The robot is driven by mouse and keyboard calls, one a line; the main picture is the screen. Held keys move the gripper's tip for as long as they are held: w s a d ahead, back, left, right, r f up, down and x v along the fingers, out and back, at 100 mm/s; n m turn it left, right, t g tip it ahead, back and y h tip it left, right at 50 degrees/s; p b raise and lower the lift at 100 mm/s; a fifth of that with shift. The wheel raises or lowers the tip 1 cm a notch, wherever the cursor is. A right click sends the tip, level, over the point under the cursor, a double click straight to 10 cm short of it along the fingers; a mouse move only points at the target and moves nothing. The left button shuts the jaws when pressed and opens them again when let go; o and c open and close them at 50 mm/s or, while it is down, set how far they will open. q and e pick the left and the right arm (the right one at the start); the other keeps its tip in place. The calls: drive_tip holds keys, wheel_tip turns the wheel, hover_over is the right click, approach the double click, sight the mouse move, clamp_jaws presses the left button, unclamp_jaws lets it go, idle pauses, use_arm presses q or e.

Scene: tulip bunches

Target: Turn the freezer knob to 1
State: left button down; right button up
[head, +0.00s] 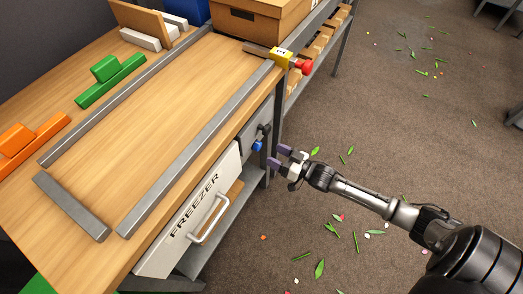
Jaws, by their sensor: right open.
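The white freezer (190,222) with black FREEZER lettering and a pale handle sits under the front edge of the wooden table. A grey panel beside it carries a blue knob (257,146) and a dark knob-like part (264,129); no number marks can be read. I cannot tell which of the two is the freezer knob. My right gripper (277,157) has purple fingertips, is open and empty, and points left toward the panel. It appears a short way right of the blue knob, apart from it. My left gripper is not in view.
The wooden table (140,110) has grey metal rails, green blocks (110,78) and orange blocks (32,135). The carpet to the right is open, strewn with leaves and petals.

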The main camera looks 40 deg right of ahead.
sight(260, 147)
drive_tip(key=b+x, duration=0.1)
drive_tip(key=x, duration=0.3)
drive_tip(key=shift+w, duration=0.1)
drive_tip(key=shift+b+x, duration=0.6)
drive_tip(key=shift+x, duration=0.4)
drive_tip(key=shift+c, duration=0.3)
